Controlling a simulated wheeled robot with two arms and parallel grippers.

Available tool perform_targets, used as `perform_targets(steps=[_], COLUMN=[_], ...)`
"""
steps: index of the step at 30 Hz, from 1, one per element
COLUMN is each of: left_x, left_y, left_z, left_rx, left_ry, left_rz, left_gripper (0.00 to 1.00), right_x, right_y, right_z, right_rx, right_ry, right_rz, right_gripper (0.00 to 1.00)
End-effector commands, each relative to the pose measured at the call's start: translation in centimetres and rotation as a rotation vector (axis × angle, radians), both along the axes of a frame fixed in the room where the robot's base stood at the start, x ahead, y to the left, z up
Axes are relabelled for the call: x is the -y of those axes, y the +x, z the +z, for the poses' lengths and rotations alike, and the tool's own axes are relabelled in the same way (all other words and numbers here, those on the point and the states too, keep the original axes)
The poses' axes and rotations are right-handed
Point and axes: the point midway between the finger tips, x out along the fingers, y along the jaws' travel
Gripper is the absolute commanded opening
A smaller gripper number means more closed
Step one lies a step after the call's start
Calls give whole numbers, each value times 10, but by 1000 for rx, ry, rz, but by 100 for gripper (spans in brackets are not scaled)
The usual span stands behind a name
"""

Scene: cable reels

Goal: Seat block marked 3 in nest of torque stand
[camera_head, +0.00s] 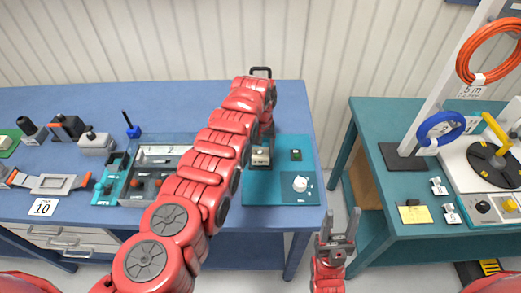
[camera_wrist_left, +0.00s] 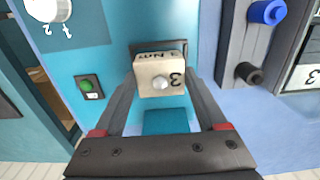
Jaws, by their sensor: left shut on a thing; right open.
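The block marked 3 (camera_wrist_left: 152,70) is beige, with a silver stud, and sits between the fingers of my left gripper in the left wrist view. It also shows in the head view (camera_head: 260,157). My left gripper (camera_head: 264,145) is shut on it over the teal plate of the torque stand (camera_head: 275,192). A dark frame (camera_wrist_left: 178,46), perhaps the nest, lies just beyond the block, partly hidden by it. I cannot tell whether the block touches the frame. My right gripper (camera_head: 338,238) is open and empty, beside the left bench's right end.
On the plate are a green button (camera_head: 296,155) and a white knob (camera_head: 300,184). A grey tray (camera_head: 163,152) stands left of my left arm. The right bench (camera_head: 370,225) holds cable reels and a yellow note (camera_head: 414,215). A gap separates the benches.

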Motion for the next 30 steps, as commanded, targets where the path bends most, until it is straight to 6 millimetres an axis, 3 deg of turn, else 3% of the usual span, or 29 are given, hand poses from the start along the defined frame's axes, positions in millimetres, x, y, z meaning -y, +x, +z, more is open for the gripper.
perform_targets(steps=[5, 13, 14, 18, 30], left_x=[0, 0, 0, 0, 0], left_y=[0, 0, 0, 0, 1], left_z=[-9, -8, -8, -8, -2], left_rx=[1, 1, 1, 0, 2], left_ry=[0, 0, 0, 0, 0], left_rz=[0, 0, 0, 0, 1], left_gripper=[10, 10, 76, 100, 100], right_x=[0, 0, 0, 0, 0], right_y=[0, 0, 0, 0, 0], right_z=[-10, -9, -9, -9, -10], right_rx=[0, 0, 0, 0, 0], right_ry=[0, 0, 0, 0, 0], right_rz=[0, 0, 0, 0, 0], right_gripper=[50, 50, 50, 50, 50])
